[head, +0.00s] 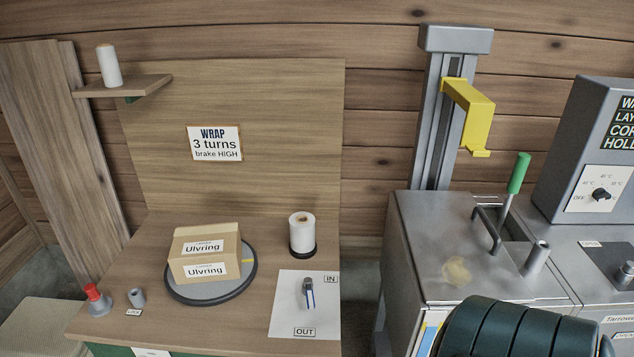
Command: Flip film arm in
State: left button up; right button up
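The film arm (309,292) is a small grey and blue lever on a white plate (283,320) at the right front of the wooden bench in the head view. The plate is marked IN at its back right and OUT at its front. The lever's long end points toward the front, on the OUT side. A white film roll (302,233) stands on a dark base behind the plate. Neither of my grippers shows in the head view.
A cardboard box (211,252) labelled Ulvring sits on a round turntable (185,298) left of the plate. A grey machine (430,235) with a green-handled lever (517,175) stands to the right.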

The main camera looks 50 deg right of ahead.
aim_at(308, 281)
jog(key=z, duration=1.45)
jog(key=k+j+u, duration=0.25)
jog(key=j, duration=0.2)
jog(key=i+l, duration=0.05)
jog(key=i, duration=0.05)
